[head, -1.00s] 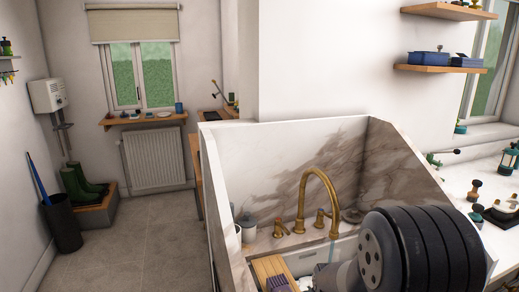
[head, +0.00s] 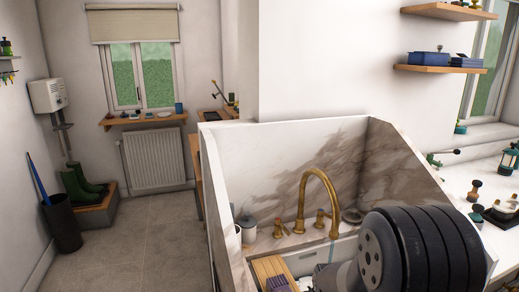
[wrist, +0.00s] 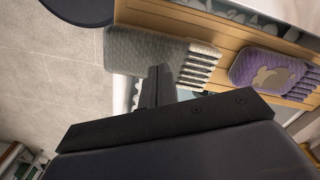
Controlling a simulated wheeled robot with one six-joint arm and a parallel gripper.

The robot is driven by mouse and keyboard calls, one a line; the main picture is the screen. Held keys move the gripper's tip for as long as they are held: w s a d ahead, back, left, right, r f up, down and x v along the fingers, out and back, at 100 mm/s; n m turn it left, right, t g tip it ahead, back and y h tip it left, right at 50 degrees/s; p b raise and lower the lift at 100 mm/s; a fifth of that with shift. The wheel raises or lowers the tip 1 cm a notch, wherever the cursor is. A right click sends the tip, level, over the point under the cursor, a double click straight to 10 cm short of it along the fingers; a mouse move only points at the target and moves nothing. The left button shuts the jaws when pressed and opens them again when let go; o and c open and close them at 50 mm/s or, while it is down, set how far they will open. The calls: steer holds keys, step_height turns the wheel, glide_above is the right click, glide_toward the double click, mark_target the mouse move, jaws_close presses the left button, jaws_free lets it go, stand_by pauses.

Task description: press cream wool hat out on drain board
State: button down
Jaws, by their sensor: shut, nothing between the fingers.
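The wooden drain board (wrist: 222,42) shows in the wrist view and at the bottom of the head view (head: 268,267). A pale knitted hat (wrist: 145,52) with a ribbed edge lies flat at the left end of the board. It looks grey-cream in this light. A purple knitted piece (wrist: 262,72) with a brown patch lies to its right; a bit of it shows in the head view (head: 279,285). My gripper (wrist: 160,80) is shut and empty, its fingertips overlapping the pale hat in the picture. I cannot tell whether they touch it.
Marble splash walls (head: 290,165) enclose the sink (head: 330,253) on several sides. A brass tap (head: 318,190) rises behind the sink. A lidded grey pot (head: 246,228) stands at the back left.

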steer(key=shift+f+b, duration=0.65)
steer(key=shift+f, duration=0.2)
steer(key=shift+s+b, duration=0.1)
steer(key=shift+b, duration=0.3)
stand_by(4.2)
step_height(320, 180, up, 8)
steer(key=p, duration=0.6)
stand_by(0.5)
step_height(320, 180, down, 8)
steer(key=b, duration=0.6)
